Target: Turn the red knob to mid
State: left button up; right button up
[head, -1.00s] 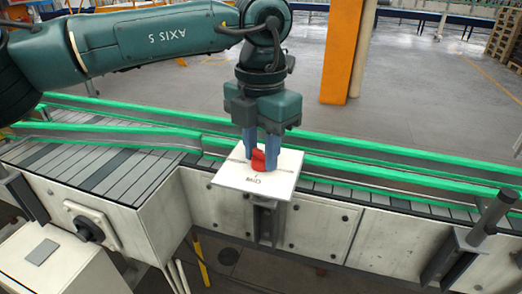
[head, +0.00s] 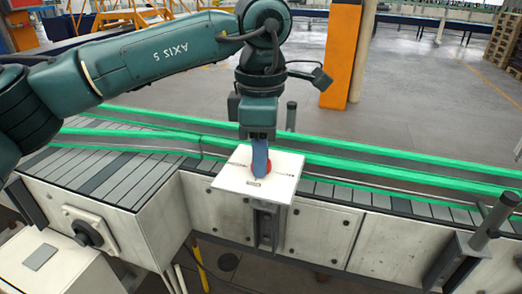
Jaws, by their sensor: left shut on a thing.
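The red knob (head: 268,166) sits on top of a white panel box (head: 232,179) beside the conveyor. Most of the knob is hidden behind the blue fingers of my left gripper (head: 260,170). The gripper points straight down and is shut on the knob. Small dark labels show on the panel around the knob, too small to read. My right gripper is not in view.
A conveyor with green rails (head: 400,165) runs behind the panel box. A black rotary switch (head: 90,232) is on the conveyor side at the left. A dark post (head: 490,222) stands at the right. An orange pillar (head: 341,55) is behind.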

pick_arm(q)
jog(key=shift+m, duration=1.1)
jog(key=o, duration=1)
jog(key=shift+c, duration=0.2)
notch_tip(320, 180, up, 13)
jog(key=shift+r, duration=0.1)
